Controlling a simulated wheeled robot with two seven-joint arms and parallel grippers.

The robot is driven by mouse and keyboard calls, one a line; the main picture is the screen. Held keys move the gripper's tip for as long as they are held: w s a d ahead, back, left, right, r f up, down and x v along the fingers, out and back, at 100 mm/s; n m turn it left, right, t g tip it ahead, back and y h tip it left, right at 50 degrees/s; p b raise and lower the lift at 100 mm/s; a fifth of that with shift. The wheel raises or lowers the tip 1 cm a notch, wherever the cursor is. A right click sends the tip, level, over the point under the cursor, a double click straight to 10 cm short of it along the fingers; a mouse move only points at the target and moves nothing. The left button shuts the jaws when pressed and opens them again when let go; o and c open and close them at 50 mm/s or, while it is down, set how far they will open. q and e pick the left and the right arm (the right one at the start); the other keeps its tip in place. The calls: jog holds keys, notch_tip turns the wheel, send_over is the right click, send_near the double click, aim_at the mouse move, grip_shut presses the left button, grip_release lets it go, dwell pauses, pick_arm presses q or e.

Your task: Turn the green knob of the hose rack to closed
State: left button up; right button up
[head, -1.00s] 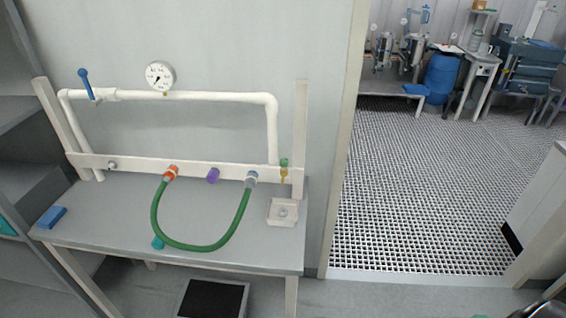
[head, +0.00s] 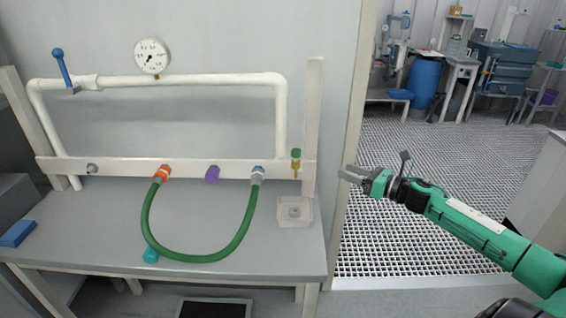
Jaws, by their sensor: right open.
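The hose rack (head: 130,167) stands on a grey bench, a white rail with a pipe frame above it. The small green knob (head: 296,153) sits at the rail's right end, on a thin yellow brass stem, above a small white tray (head: 296,212). Whether the knob is open or closed I cannot tell. My right gripper (head: 352,175) is open and empty, to the right of the knob and apart from it, in front of the door frame. My left gripper is not in view.
A green hose (head: 202,260) loops between an orange fitting (head: 162,173) and a grey-blue one (head: 257,174); a purple cap (head: 212,174) sits between them. A blue-handled lever (head: 61,68) and a gauge (head: 152,57) top the pipe. A blue block (head: 17,233) lies left. A post (head: 313,125) stands right of the knob.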

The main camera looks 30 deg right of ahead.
aim_at(298, 150)
jog(key=w+a+r+n+p, duration=0.1)
jog(key=w+a, duration=0.2)
jog(key=w+a+r+n+y+p, duration=0.1)
jog(key=w+a, duration=0.3)
jog(key=w+a+r+n+p, duration=0.1)
jog(key=w+a, duration=0.2)
jog(key=shift+w+a+r+n+g+y+p, duration=0.15)
jog(key=shift+w+r+n+g+y+p, duration=0.15)
jog(key=shift+r+g+y+p, duration=0.1)
jog(key=shift+w+a, duration=0.3)
jog(key=shift+w, duration=0.15)
jog(key=shift+w+a+f, duration=0.1)
jog(key=shift+w+a, duration=0.05)
jog(key=shift+w, duration=0.05)
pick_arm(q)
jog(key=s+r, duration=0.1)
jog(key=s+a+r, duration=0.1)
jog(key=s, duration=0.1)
pick_arm(e)
jog(key=shift+c, duration=0.2)
jog(key=c, duration=0.9)
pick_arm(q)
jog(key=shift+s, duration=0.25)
